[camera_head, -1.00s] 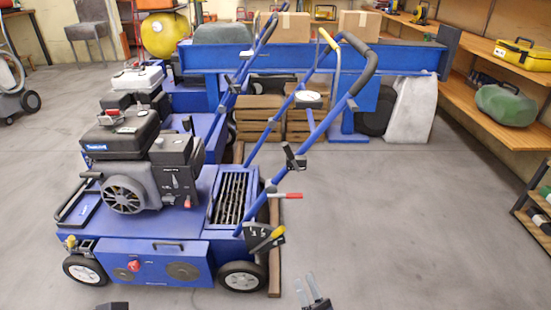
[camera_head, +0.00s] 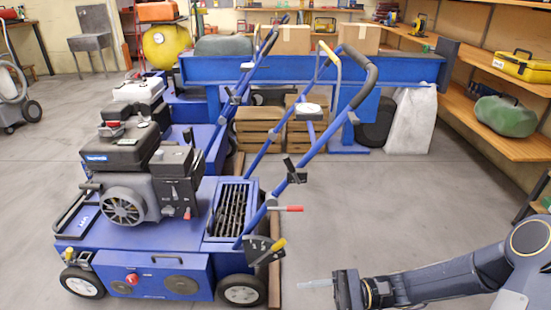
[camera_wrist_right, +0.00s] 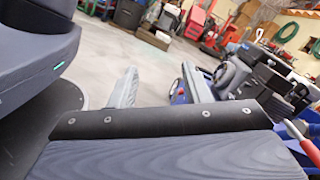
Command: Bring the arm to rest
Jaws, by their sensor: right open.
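My right arm comes in from the lower right in the head view. Its gripper (camera_head: 316,283) points left, low over the floor and to the right of the nearest blue aerator (camera_head: 130,235), apart from it. In the right wrist view the two fingers of the right gripper (camera_wrist_right: 158,88) stand apart with nothing between them. A blue and black machine (camera_wrist_right: 250,75) shows beyond the right finger there. My left gripper is not in view.
The aerator's handlebar (camera_head: 330,130) rises toward the back right, with a red-gripped lever (camera_head: 287,208) on its side. A blue bench (camera_head: 300,65) with boxes stands behind. Wooden shelves (camera_head: 500,120) line the right wall. The grey floor (camera_head: 400,200) between is clear.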

